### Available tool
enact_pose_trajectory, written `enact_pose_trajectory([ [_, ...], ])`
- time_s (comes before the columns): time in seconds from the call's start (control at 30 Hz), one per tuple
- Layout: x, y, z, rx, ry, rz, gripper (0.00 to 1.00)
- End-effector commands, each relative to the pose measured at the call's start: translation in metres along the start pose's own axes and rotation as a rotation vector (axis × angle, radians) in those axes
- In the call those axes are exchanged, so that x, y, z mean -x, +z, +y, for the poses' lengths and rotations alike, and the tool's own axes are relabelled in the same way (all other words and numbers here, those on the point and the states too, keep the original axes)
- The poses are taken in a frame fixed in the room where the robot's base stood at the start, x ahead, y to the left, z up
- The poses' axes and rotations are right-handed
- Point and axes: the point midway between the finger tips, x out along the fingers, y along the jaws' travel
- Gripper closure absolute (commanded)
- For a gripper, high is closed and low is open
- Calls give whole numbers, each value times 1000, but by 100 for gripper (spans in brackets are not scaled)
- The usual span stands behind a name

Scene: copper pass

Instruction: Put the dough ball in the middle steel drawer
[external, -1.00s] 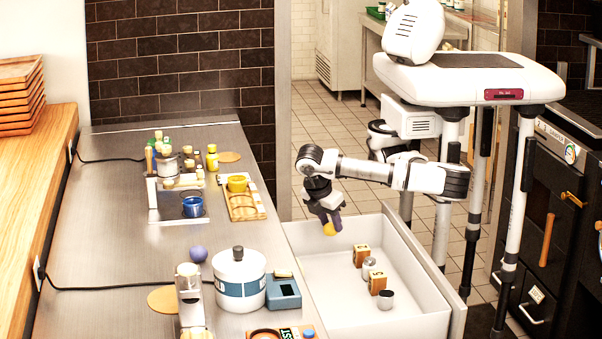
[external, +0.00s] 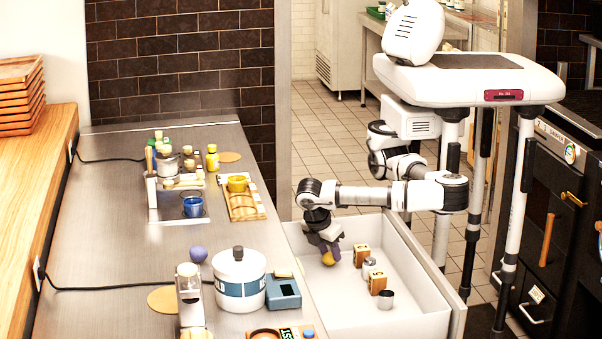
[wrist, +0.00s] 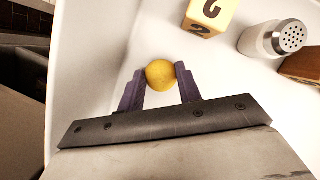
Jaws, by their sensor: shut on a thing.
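The dough ball (external: 328,259) is small, round and yellow. In the wrist view the ball (wrist: 160,74) sits between the two purple fingertips of my gripper (wrist: 160,78). My gripper (external: 328,250) is shut on it and points down inside the open drawer (external: 440,325), at the drawer's far left part. The drawer is a deep white-walled box pulled out beside the counter. I cannot tell whether the ball touches the drawer floor.
In the drawer, to the right of my gripper, are a wooden numbered block (external: 361,255), a steel-topped shaker (wrist: 275,38), another block (external: 377,284) and a small metal tin (external: 386,299). The steel counter (external: 130,235) with a white pot (external: 239,280) borders the drawer's left.

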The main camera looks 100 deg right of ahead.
Motion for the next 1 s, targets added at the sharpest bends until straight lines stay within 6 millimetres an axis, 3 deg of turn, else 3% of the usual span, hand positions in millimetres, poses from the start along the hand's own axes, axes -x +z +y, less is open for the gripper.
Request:
enact_pose_trajectory([
  [0.07, -4, -2, 0, 0, 0, 0, 88],
  [0.1, -2, -1, 0, 0, 0, 0, 60],
  [0.23, -2, -1, 0, 0, 0, 0, 44],
  [0.67, 7, 0, 0, 1, 0, 1, 44],
  [1.0, 79, 0, 0, 0, 0, 2, 44],
])
